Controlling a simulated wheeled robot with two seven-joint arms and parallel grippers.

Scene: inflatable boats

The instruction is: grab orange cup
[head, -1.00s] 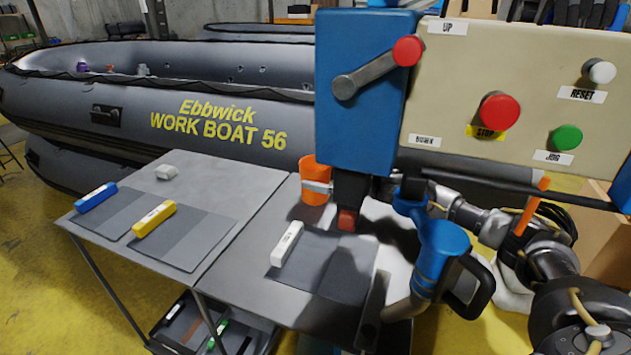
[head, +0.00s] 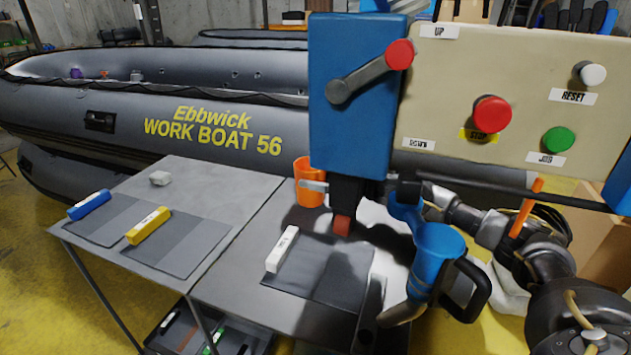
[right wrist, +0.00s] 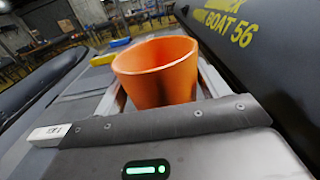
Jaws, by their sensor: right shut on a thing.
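The orange cup (head: 305,170) stands upright at the back of the grey table, partly behind the blue press housing in the head view. My right gripper (head: 314,186) is shut on it, with a pale finger across the cup's side. In the right wrist view the orange cup (right wrist: 160,75) fills the space between the fingers, its open rim tilted in the picture. Most of the gripper's body is hidden behind the press in the head view. My left gripper is not in view.
The blue press housing (head: 345,100) and beige control panel (head: 455,80) hang close in front of my right arm. A blue tool with a black handle (head: 435,255) is at the table's right. White (head: 281,250), yellow (head: 149,226) and blue (head: 89,204) blocks lie on grey sheets. A grey boat (head: 215,115) stands behind.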

